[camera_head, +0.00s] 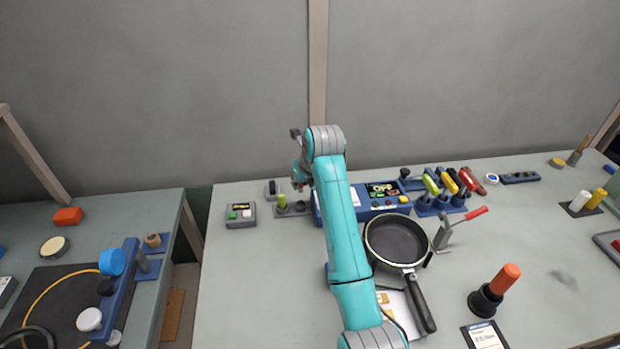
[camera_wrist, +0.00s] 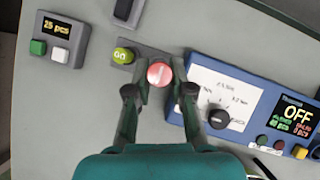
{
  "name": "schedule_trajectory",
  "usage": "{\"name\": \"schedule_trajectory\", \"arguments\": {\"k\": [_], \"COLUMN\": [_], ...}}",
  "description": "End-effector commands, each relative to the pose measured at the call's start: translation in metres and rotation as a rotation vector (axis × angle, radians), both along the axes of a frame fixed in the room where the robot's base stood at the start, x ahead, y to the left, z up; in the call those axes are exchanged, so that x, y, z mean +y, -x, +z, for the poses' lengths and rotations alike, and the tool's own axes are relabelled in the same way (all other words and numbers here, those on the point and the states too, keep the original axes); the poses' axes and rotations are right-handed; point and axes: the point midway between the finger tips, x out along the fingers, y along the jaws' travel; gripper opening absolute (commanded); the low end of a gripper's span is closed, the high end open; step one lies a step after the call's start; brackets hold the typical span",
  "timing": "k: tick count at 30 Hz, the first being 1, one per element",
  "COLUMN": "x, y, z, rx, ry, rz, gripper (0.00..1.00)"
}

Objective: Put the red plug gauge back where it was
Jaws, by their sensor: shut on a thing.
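The red plug gauge (camera_wrist: 159,73) is between the fingertips of my gripper (camera_wrist: 160,84), seen from above with its round red top showing. My gripper is shut on it. In the head view my gripper (camera_head: 302,178) is above the right part of a small grey gauge stand (camera_head: 290,211), partly hidden by my arm. The green plug gauge (camera_head: 282,200) stands upright at the left of that stand. In the wrist view the green gauge (camera_wrist: 123,55) is just left of the red one. I cannot tell whether the red gauge's lower end touches the stand.
A grey counter box (camera_head: 241,214) with green and white buttons stands left of the stand. A blue control panel (camera_wrist: 258,110) reading OFF is close on the right. A black pan (camera_head: 397,240) lies farther right. The table front left is clear.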

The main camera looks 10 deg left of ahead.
Motion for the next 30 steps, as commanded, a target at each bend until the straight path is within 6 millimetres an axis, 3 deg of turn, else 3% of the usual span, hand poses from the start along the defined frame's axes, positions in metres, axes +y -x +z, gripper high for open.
{"name": "schedule_trajectory", "arguments": {"k": [16,30], "x": [-0.001,-0.001], "y": [0.0,0.0], "z": [-0.052,-0.063], "rx": [0.003,0.001], "ry": [0.001,0.0], "rz": [0.002,0.003], "gripper": [0.0,0.0]}}
